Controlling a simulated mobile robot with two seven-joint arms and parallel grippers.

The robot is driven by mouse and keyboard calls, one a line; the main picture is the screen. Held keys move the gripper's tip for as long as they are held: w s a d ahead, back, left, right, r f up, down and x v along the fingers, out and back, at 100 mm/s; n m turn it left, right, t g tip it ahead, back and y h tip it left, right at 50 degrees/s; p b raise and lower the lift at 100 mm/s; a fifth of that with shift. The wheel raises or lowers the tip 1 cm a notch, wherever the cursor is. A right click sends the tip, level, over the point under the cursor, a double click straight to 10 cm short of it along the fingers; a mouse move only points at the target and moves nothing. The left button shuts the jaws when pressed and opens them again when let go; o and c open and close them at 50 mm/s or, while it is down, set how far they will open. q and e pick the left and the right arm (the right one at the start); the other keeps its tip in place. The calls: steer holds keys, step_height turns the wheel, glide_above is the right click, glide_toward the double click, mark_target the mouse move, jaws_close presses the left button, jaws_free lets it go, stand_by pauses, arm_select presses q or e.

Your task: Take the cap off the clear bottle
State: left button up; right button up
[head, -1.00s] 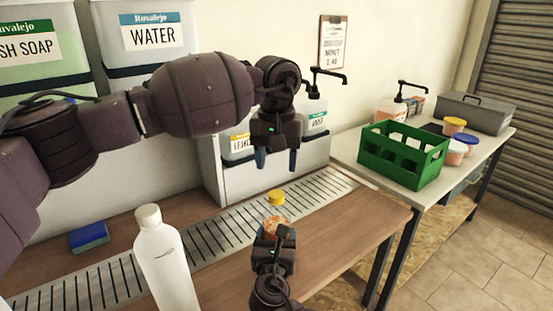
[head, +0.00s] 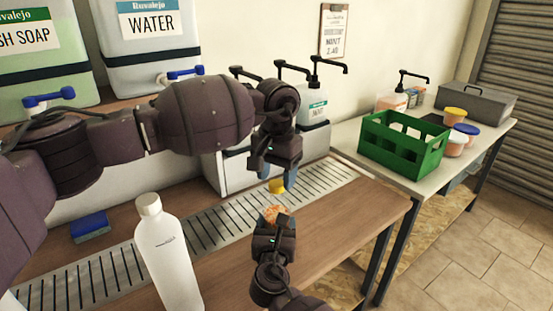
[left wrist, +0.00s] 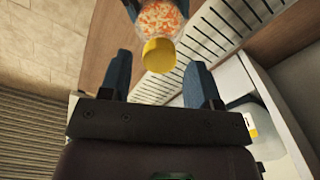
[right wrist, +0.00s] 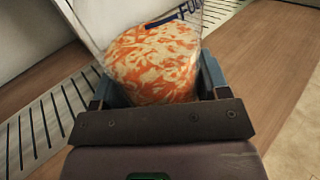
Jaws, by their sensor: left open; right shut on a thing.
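The clear bottle (head: 272,213) has a yellow cap (head: 277,186) and orange-and-white contents. My right gripper (head: 273,222) is shut on its body; the right wrist view shows the bottle (right wrist: 155,62) between the fingers. The cap is on the bottle in the left wrist view (left wrist: 159,55). My left gripper (head: 272,178) is open, its fingers around the cap's level in the head view. In the left wrist view the cap lies between the two blue fingers (left wrist: 160,80), near their tips, with gaps on both sides.
A white bottle (head: 167,255) with a pale cap stands at the front left. A blue sponge (head: 89,227) lies by the metal drain grate (head: 224,226). A green crate (head: 402,147) stands on the side table at right. Drums and pump bottles line the back.

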arm_select(q)
steer(key=shift+f, duration=0.9)
steer(key=c, duration=1)
steer(key=shift+o, duration=0.2)
